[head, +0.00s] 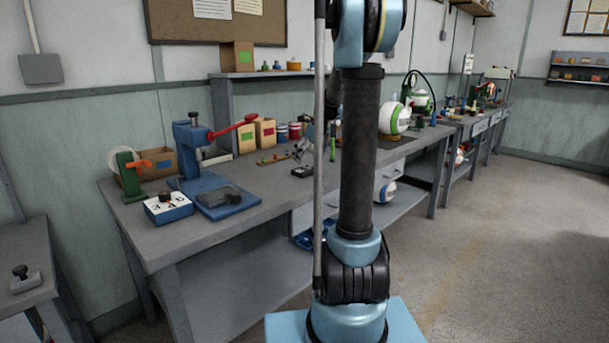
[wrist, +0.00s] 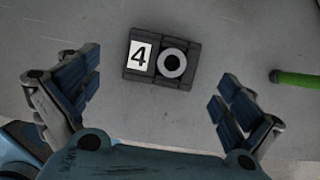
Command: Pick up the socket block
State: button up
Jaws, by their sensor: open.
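The socket block (wrist: 179,75) is a small dark block in the wrist view, with a white label reading 4 on its left half and a pale ring around a dark hole on its right half. It lies flat on the grey bench top. My gripper (wrist: 157,82) is open, its blue-padded fingers spread wide to the left and right of the block without touching it. Nothing is between the pads. In the head view a small dark block (head: 302,171) with a white patch sits near the bench's front edge; my arm column hides much of the area around my gripper.
A green rod (wrist: 296,79) lies right of the block in the wrist view. In the head view, a blue press with a red lever (head: 190,150) and a blue-and-white numbered box (head: 168,207) stand on the bench's left end. Bare bench top (head: 255,187) lies between.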

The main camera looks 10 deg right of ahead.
aim_at(306, 167)
jog(key=shift+d+x, duration=0.15)
jog(key=shift+x, duration=1.2)
jog(key=shift+d+x, duration=0.1)
jog(key=shift+x, duration=1.3)
jog(key=shift+c, duration=0.6)
jog(key=c, duration=0.9)
